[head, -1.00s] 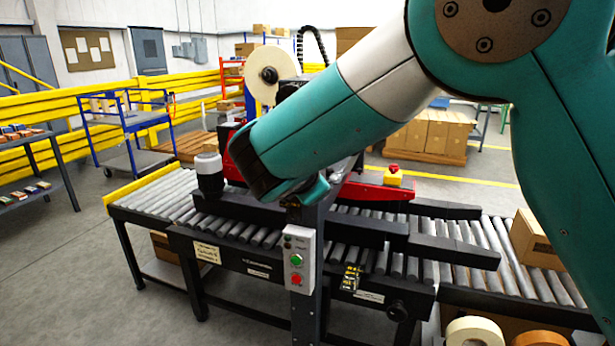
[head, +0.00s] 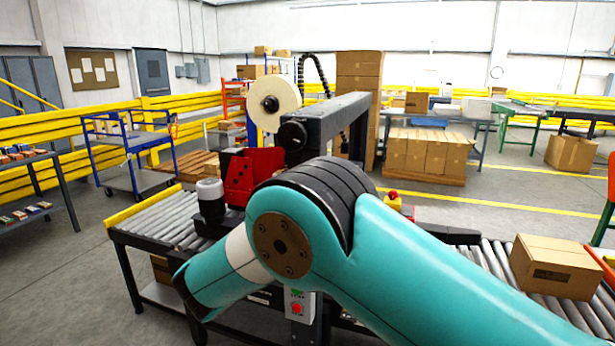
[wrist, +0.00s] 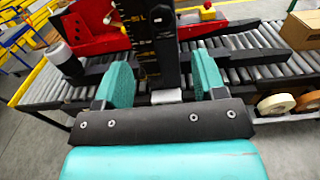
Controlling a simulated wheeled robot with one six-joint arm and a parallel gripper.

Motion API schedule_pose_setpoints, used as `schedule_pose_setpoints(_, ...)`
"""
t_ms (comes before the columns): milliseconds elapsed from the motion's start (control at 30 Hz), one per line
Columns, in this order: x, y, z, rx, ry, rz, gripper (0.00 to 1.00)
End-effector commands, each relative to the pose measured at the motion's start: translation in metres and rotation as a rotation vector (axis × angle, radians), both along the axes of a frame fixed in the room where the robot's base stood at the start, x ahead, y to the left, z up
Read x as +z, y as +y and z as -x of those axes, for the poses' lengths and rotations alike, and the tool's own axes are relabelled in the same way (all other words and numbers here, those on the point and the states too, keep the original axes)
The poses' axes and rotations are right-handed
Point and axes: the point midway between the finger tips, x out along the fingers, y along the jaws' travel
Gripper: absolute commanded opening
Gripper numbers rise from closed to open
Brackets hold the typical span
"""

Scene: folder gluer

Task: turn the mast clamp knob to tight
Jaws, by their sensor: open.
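In the wrist view my gripper (wrist: 162,80) is open, with one teal finger on each side and nothing held between them. The dark upright mast (wrist: 150,45), with a pale scale and lettering, stands beyond and between the fingers. In the head view my arm covers most of the mast, and the gripper is hidden. The dark beam (head: 335,118) of the machine shows above my arm.
The roller conveyor (head: 150,215) runs across below. A control box with a red button (head: 297,308) shows under my arm. A carton (head: 555,267) sits on the rollers at right. A red machine part (head: 250,175) and a grey-capped cylinder (head: 210,195) stand left of the mast.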

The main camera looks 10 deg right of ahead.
Motion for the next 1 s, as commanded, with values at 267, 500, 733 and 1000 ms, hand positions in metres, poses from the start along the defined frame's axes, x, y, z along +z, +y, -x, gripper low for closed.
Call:
schedule_pose_setpoints(267,0.002,-0.036,-0.059,-0.007,-0.003,-0.004,0.64)
schedule_pose_setpoints(500,0.000,-0.059,-0.098,-0.005,-0.003,-0.003,0.64)
schedule_pose_setpoints(733,-0.001,-0.068,-0.115,-0.003,-0.002,-0.003,0.64)
schedule_pose_setpoints(1000,-0.001,-0.069,-0.117,-0.003,-0.002,-0.003,0.64)
